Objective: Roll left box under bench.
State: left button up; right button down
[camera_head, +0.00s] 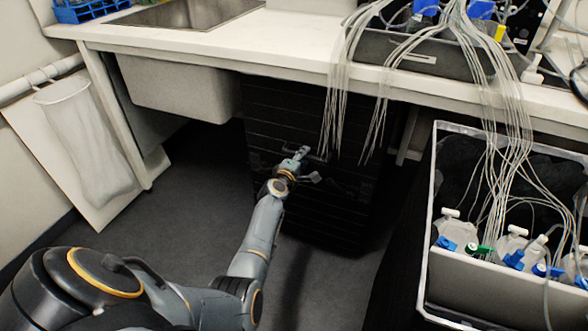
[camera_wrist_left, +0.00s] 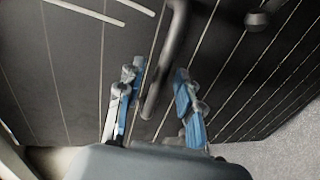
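A tall black box (camera_head: 345,205) with horizontal ridges stands on the floor at the bench (camera_head: 300,58), its top just below the worktop's front edge. A dark bar handle (camera_wrist_left: 166,65) on its face shows in the left wrist view. My left gripper (camera_head: 306,166) is at the box's front face. In the left wrist view its two blue-grey fingers (camera_wrist_left: 157,78) are apart, one on each side of the handle. I cannot tell whether they touch it. My right gripper is not in view.
A white-rimmed open bin (camera_head: 480,285) with capped bottles and tubes stands at the right. Thin tubes (camera_head: 340,100) hang from the worktop near the box's upper right. A sink basin (camera_head: 180,90) hangs under the bench at left. Dark floor (camera_head: 195,185) left of the box is clear.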

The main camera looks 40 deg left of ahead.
pick_arm(q)
jog(key=v, duration=0.9)
jog(key=shift+s+d, duration=0.1)
jog(key=shift+s, duration=0.1)
